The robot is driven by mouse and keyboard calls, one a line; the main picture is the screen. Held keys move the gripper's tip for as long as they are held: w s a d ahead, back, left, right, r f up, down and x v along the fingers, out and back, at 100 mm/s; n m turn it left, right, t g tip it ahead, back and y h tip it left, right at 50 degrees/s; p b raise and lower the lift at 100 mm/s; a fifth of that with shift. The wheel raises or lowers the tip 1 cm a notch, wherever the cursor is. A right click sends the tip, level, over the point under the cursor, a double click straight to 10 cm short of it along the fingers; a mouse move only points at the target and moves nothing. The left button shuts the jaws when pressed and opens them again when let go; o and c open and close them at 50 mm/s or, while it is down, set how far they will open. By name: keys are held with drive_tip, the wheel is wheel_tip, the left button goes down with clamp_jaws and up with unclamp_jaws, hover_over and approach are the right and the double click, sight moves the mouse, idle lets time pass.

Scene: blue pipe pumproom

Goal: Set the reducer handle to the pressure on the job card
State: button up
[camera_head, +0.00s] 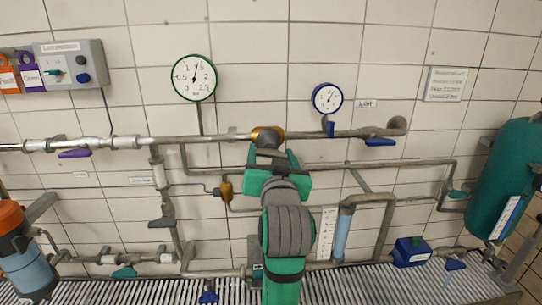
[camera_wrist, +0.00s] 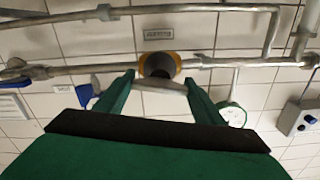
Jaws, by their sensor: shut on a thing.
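The reducer (camera_head: 267,133) is a brass-coloured body on the upper grey pipe, partly hidden by my gripper in the head view. In the wrist view its brass ring and dark round front (camera_wrist: 160,66) sit between my fingertips. My gripper (camera_wrist: 159,82) is shut on the reducer handle, a pale bar (camera_wrist: 160,86) across the front. A green-rimmed gauge (camera_head: 194,77) above left of the reducer has its needle pointing nearly straight up, roughly between 1 and 1.5. A white wall card (camera_head: 446,83) hangs at upper right; its text is too small to read.
A smaller blue-rimmed gauge (camera_head: 327,98) stands to the right, near a blue lever (camera_head: 380,142). A grey control box (camera_head: 70,63) with tags is at upper left. A green tank (camera_head: 505,178) stands at far right. Pipes run below my arm above a floor grating (camera_head: 400,288).

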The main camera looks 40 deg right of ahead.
drive_tip(key=shift+r+m, duration=0.1)
drive_tip(key=shift+m, duration=1.1)
drive_tip(key=o, duration=1.1)
drive_tip(key=shift+c, duration=0.2)
